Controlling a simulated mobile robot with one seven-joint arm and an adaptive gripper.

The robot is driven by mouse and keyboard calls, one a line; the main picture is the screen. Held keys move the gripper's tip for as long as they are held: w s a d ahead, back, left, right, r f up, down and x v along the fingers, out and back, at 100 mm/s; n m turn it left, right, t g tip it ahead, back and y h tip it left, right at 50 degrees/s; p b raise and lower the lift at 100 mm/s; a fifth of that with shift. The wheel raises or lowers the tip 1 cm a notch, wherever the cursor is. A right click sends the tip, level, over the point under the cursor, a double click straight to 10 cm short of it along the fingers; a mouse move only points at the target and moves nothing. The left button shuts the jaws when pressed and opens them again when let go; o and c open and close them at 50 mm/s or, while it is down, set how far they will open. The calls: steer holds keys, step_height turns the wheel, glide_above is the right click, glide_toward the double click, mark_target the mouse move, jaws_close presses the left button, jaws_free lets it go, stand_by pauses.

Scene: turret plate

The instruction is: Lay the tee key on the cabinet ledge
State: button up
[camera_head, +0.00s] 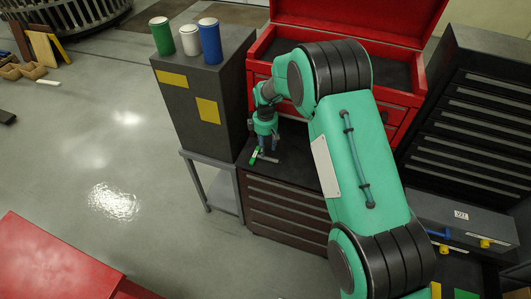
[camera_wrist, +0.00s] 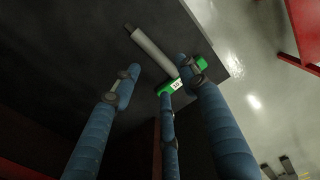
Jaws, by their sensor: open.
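The tee key (camera_head: 256,156) has a green crossbar with a white label and a grey shaft. It lies on the dark cabinet ledge (camera_head: 296,172), near the ledge's left edge. In the wrist view the tee key's grey shaft (camera_wrist: 151,49) points away from the fingers, and the crossbar is partly covered by two blue fingers. My gripper (camera_head: 266,140) is open just above the tee key; its fingertips (camera_wrist: 163,80) are spread around the near part of the key. I cannot tell whether any finger touches it. The ledge (camera_wrist: 70,55) fills the left of the wrist view.
A dark grey cabinet (camera_head: 203,95) with white, green and blue canisters on top stands left of the ledge. An open red tool chest (camera_head: 262,47) stands behind it. A drawer cabinet (camera_head: 475,110) is at right. Open floor (camera_head: 100,150) lies to the left.

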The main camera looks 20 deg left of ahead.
mark_target(266, 156)
step_height(266, 156, up, 6)
steer(key=shift+r, duration=0.2)
stand_by(0.8)
steer(key=shift+r, duration=0.1)
